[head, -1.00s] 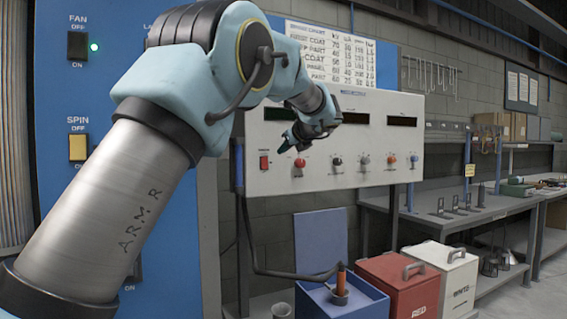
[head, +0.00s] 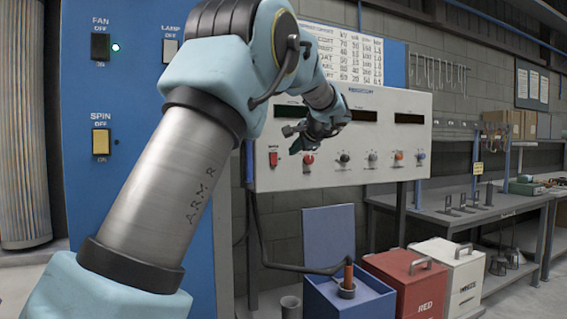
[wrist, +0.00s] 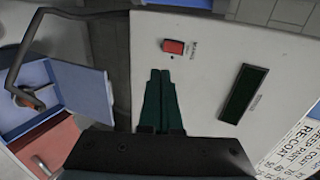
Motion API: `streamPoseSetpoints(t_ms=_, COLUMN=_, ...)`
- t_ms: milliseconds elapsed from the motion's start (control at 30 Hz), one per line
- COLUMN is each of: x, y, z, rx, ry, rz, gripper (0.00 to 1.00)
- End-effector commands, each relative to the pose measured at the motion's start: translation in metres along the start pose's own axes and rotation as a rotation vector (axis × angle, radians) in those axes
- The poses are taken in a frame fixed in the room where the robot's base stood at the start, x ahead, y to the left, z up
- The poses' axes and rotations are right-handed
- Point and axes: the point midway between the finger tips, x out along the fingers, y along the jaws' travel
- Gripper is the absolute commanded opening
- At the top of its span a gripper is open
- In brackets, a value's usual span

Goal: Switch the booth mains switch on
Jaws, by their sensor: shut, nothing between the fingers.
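A red rocker switch (head: 273,159) sits at the lower left of the white control console. In the wrist view the red switch (wrist: 173,47) has a small dark dot below it and a label too small to read. My gripper (head: 294,146) is in front of the console, right of the red switch in the head view. In the wrist view my gripper (wrist: 160,73) shows its dark green fingers together and empty, tips just short of the switch. Contact is not visible.
A blue panel (head: 85,200) holds a FAN switch (head: 100,47) with a green light lit, a SPIN switch (head: 100,142) and a partly hidden LAMP switch (head: 169,51). Several knobs line the console (head: 310,178). Below stand a blue box (head: 350,306) and red box (head: 408,285).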

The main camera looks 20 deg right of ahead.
Motion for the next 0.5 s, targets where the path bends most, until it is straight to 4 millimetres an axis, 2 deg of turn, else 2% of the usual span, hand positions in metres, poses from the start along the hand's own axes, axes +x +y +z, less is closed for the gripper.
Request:
streamPoseSetpoints(t_ms=267, x=0.004, y=-0.001, z=0.0, rx=0.003, ry=0.0, rz=0.0, gripper=0.0)
streamPoseSetpoints(t_ms=367, x=0.013, y=-0.002, z=0.0, rx=0.004, ry=-0.001, rz=0.0, gripper=0.0)
streamPoseSetpoints(t_ms=500, x=0.038, y=-0.003, z=0.0, rx=0.004, ry=-0.003, rz=0.001, gripper=0.0)
